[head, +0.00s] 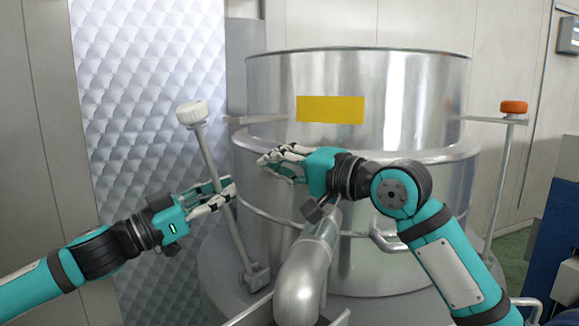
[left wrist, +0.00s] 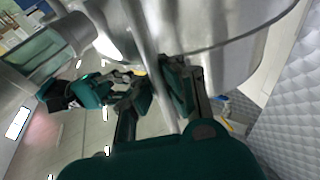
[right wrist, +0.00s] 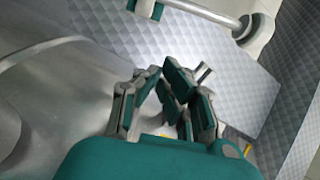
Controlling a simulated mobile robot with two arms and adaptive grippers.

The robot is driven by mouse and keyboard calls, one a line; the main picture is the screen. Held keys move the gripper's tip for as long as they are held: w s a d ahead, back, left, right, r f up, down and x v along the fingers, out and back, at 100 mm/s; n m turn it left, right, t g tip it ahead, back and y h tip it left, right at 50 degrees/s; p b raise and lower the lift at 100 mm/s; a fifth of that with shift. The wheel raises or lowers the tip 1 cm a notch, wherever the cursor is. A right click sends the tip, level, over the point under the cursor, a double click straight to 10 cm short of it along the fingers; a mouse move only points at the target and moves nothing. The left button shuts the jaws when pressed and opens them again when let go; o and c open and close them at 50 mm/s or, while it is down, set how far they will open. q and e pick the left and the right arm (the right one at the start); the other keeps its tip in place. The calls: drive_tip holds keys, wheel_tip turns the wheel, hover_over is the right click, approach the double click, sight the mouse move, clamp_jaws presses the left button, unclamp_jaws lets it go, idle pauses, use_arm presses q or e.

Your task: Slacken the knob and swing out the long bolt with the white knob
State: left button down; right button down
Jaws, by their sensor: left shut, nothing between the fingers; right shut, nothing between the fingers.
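The long bolt (head: 211,160) with the white knob (head: 192,113) leans outward to the left from its foot (head: 256,277) low on the vessel. Its rod stands to the left of the slotted bracket (head: 250,119), apart from it. My left gripper (head: 231,190) is shut at the rod's middle, with its fingertips overlapping the rod; whether they touch it, I cannot tell. In the left wrist view the rod (left wrist: 146,35) runs down towards the fingers. My right gripper (head: 263,160) is shut and empty in front of the vessel wall, right of the rod and below the bracket.
The steel vessel (head: 400,95) with a yellow label (head: 330,109) fills the middle. A second bolt with an orange knob (head: 514,107) stands upright at the right bracket. A thick pipe (head: 302,275) rises in front. A quilted metal panel (head: 150,80) is behind the white knob.

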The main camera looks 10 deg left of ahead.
drive_tip(key=s+a+f, duration=0.1)
drive_tip(key=a, duration=0.5)
drive_tip(key=shift+a, duration=0.15)
drive_tip(key=shift+s, duration=0.15)
drive_tip(key=shift+s+a+f+n, duration=0.15)
drive_tip(key=shift+s+a+n, duration=0.2)
drive_tip(key=shift+s, duration=0.35)
use_arm(q)
drive_tip(key=c, duration=1.4)
unclamp_jaws()
drive_tip(key=shift+a, duration=0.1)
drive_tip(key=shift+o, duration=0.2)
use_arm(e)
drive_tip(key=shift+w+a, duration=0.1)
